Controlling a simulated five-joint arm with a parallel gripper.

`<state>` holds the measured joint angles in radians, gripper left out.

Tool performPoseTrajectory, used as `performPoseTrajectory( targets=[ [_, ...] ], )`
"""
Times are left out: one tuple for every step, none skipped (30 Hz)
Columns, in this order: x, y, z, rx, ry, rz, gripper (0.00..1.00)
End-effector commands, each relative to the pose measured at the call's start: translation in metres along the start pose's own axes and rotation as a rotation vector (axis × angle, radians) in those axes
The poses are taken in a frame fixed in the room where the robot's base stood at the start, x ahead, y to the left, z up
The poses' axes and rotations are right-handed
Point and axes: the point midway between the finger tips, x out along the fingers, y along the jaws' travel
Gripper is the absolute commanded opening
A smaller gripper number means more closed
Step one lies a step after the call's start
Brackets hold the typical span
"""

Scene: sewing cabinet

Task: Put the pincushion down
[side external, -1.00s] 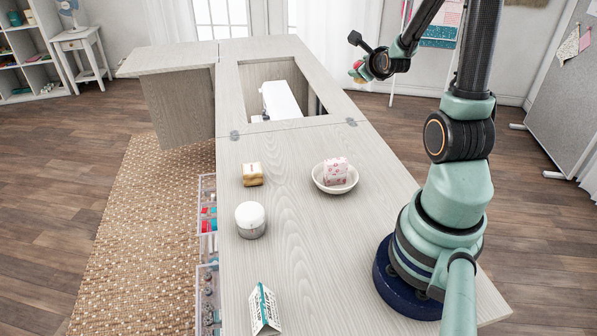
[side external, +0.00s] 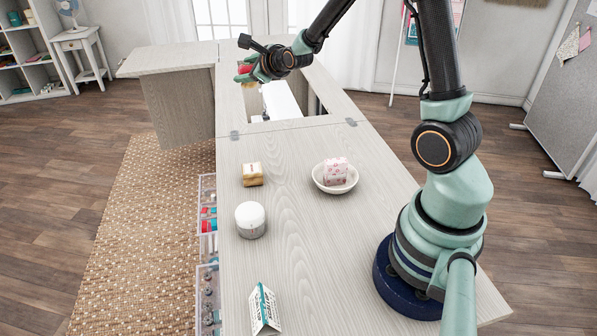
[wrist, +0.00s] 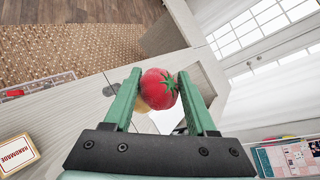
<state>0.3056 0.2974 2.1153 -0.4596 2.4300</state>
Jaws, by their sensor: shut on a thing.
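The pincushion (wrist: 158,89) is a round red tomato shape with a green leafy top. In the wrist view it sits between the two green fingers of my gripper (wrist: 160,95), which is shut on it. In the side view my gripper (side external: 246,73) is held up in the air over the far part of the cabinet, near the sunken opening. The pincushion shows there as a small red patch (side external: 244,69), mostly hidden by the gripper.
On the cabinet top (side external: 290,215) stand a white bowl (side external: 335,187) with a pink patterned block in it, a tan block (side external: 252,174), a white-lidded jar (side external: 250,220) and a folded card (side external: 264,308). A white machine (side external: 282,100) sits in the opening. The middle is clear.

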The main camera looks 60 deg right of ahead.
Motion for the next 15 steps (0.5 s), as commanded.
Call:
performPoseTrajectory(
  targets=[
    [0.003, 0.006, -0.003, -0.001, 0.0, 0.005, 0.02],
    [0.005, 0.009, -0.006, -0.002, 0.0, 0.007, 0.02],
    [0.007, 0.014, -0.011, -0.002, 0.002, 0.008, 0.02],
    [0.01, 0.018, -0.017, -0.002, 0.003, 0.009, 0.02],
    [0.012, 0.022, -0.022, -0.001, 0.004, 0.009, 0.02],
    [0.016, 0.028, -0.028, -0.001, 0.004, 0.009, 0.02],
    [0.018, 0.032, -0.033, -0.001, 0.004, 0.009, 0.02],
    [0.021, 0.036, -0.038, -0.001, 0.004, 0.008, 0.02],
    [0.024, 0.041, -0.044, -0.001, 0.003, 0.008, 0.02],
    [0.027, 0.045, -0.049, -0.001, 0.004, 0.008, 0.02],
    [0.029, 0.049, -0.053, -0.001, 0.003, 0.007, 0.02],
    [0.032, 0.054, -0.059, -0.001, 0.003, 0.007, 0.02],
    [0.034, 0.058, -0.064, -0.001, 0.004, 0.007, 0.02],
    [0.036, 0.061, -0.068, -0.001, 0.004, 0.007, 0.02],
    [0.04, 0.066, -0.074, -0.001, 0.003, 0.006, 0.02]
  ],
)
